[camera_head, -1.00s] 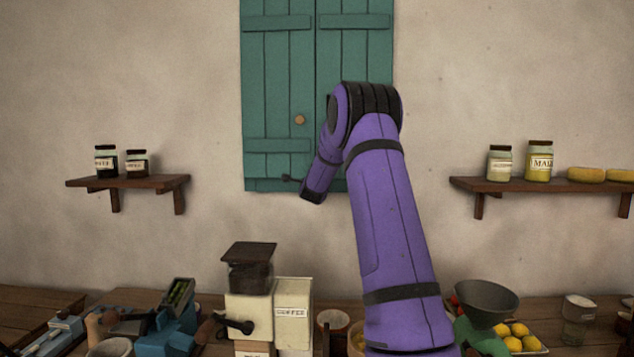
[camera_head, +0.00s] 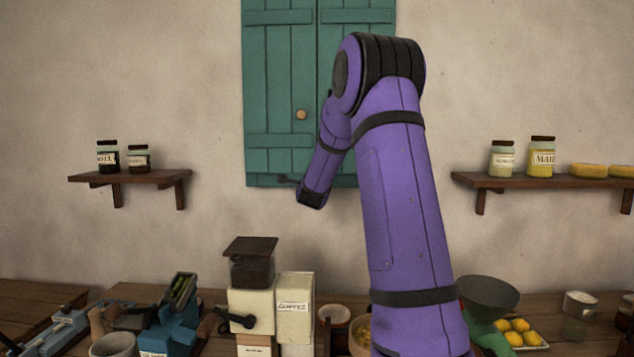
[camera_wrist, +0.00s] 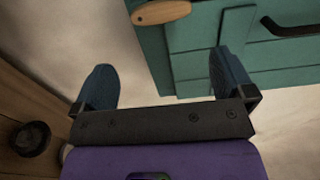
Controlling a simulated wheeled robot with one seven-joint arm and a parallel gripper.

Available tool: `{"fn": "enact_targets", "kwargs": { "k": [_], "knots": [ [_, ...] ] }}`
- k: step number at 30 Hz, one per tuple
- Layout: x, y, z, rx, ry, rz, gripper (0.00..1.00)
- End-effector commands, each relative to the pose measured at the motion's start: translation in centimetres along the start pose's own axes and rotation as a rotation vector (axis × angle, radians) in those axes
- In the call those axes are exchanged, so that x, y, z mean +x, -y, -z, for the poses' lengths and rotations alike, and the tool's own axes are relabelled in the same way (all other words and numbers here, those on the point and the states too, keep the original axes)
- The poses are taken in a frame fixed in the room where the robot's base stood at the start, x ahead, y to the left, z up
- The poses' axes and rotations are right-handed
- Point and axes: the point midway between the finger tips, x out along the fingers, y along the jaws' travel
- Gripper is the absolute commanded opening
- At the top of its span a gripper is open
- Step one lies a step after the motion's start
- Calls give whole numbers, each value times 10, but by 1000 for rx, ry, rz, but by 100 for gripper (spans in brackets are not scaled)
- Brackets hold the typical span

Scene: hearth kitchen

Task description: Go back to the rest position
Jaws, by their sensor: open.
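My gripper (camera_wrist: 163,82) shows in the wrist view with its two dark blue fingers spread apart and nothing between them. Beyond the fingers are the plastered wall and the green shutters. In the head view my purple arm rises in front of the green shutters (camera_head: 275,90), bends at a black joint and slopes down to the left. The fingers themselves cannot be made out in the head view. The arm's end is in front of the shutters' lower edge, above the counter.
The counter holds a coffee grinder (camera_head: 250,295), a coffee box (camera_head: 294,310), a blue machine (camera_head: 172,325), a green machine with a grey funnel (camera_head: 488,293) and a tray of lemons (camera_head: 535,345). Wall shelves with jars hang at left (camera_head: 130,178) and right (camera_head: 545,184). Space above the counter is mostly free.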

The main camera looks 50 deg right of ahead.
Motion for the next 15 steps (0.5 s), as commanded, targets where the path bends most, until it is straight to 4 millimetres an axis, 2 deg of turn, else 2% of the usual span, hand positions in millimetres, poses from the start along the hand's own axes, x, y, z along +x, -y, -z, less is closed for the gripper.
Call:
{"fn": "enact_targets", "kwargs": {
  "k": [11,15],
  "knots": [
    [-2,1,-2,-5,6,-3,100],
    [-22,12,-22,-65,69,-35,100]
  ]
}}
